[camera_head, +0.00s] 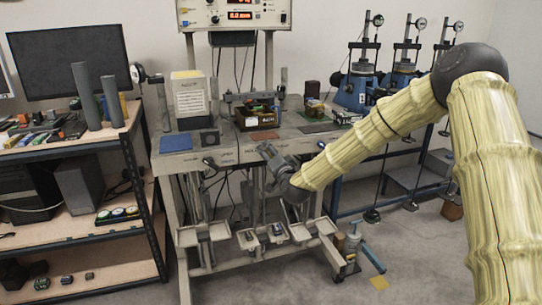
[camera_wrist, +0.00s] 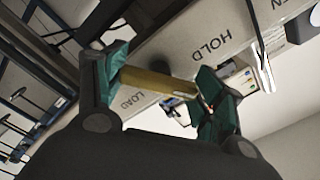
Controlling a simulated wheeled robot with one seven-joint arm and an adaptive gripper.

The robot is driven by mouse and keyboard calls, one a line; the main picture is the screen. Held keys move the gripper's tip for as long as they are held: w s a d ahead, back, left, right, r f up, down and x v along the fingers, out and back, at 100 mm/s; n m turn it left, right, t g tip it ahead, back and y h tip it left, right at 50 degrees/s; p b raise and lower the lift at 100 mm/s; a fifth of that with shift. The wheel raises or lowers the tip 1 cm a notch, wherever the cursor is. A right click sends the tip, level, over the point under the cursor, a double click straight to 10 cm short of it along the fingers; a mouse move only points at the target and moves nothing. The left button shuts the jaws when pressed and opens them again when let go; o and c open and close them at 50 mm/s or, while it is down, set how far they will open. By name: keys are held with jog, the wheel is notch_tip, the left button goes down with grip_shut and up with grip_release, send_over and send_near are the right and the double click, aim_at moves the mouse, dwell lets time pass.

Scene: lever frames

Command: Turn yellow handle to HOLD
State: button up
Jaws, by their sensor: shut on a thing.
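The yellow handle (camera_wrist: 152,82) lies between the teal fingertips of my gripper (camera_wrist: 163,85) in the wrist view. My gripper is shut on it, with a fingertip at each end of its visible part. The handle lies across the pale panel between the HOLD label (camera_wrist: 212,48) and the LOAD label (camera_wrist: 131,98). In the head view, my gripper (camera_head: 272,158) is at the front edge of the grey bench frame (camera_head: 228,153). The handle cannot be made out there.
Another label ending in EN (camera_wrist: 315,15) is at the wrist view's right edge. Pedals and trays (camera_head: 205,232) are below. Blue presses (camera_head: 352,92) stand behind my arm. A shelf with a monitor (camera_head: 70,58) is at left.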

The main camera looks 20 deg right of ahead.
jog(key=shift+f+n, duration=0.15)
jog(key=shift+n, duration=0.85)
jog(key=o, duration=1)
jog(key=shift+o, duration=0.2)
jog(key=s, duration=1.2)
jog(key=shift+d, duration=0.25)
